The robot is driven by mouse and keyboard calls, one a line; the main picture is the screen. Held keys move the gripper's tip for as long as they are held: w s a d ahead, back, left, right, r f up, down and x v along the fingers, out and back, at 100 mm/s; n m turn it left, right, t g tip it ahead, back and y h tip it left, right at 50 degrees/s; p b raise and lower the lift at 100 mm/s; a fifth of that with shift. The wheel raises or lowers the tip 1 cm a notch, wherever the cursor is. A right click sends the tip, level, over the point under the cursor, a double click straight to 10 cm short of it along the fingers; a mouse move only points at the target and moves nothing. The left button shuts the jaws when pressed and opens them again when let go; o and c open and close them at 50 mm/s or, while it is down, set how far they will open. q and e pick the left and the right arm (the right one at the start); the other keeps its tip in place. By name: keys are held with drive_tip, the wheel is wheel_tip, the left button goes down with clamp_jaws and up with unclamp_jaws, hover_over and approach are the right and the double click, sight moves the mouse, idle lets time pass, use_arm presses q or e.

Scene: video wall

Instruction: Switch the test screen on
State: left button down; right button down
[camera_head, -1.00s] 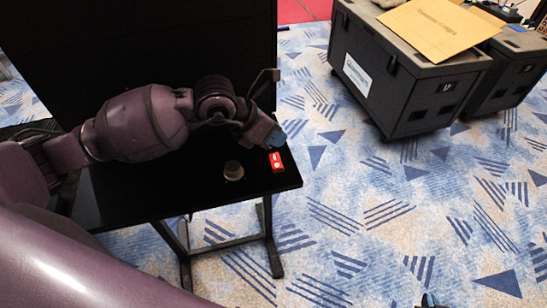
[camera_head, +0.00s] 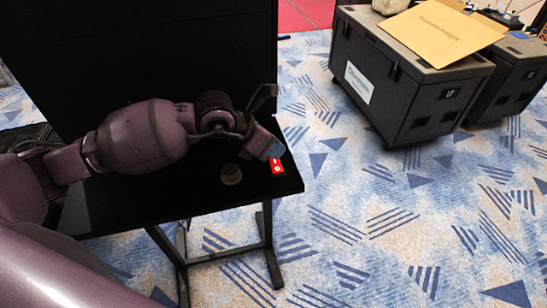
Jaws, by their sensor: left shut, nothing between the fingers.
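The large black screen (camera_head: 130,50) stands upright behind a black table (camera_head: 110,205); its face is dark. A small red switch box (camera_head: 277,168) with a white mark lies on the table near its right edge. My left gripper (camera_head: 272,150) is shut and empty, with its bluish tip just above the far side of the red box and partly covering it. I cannot tell whether it touches the box. My right gripper is not in view.
A small dark round object (camera_head: 231,174) sits on the table left of the red box. Black cases (camera_head: 415,85) stand at the upper right, with a brown envelope (camera_head: 440,33) on top. The patterned carpet (camera_head: 390,220) right of the table is clear.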

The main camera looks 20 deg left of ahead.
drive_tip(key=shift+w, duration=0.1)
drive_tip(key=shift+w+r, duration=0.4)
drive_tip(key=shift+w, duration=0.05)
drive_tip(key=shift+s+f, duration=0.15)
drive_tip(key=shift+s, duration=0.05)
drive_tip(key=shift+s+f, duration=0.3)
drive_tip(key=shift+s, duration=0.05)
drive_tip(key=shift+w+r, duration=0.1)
use_arm(q)
drive_tip(key=shift+f, duration=0.1)
drive_tip(key=shift+w+f+b, duration=0.1)
drive_tip(key=shift+f+b, duration=0.2)
drive_tip(key=shift+f, duration=0.05)
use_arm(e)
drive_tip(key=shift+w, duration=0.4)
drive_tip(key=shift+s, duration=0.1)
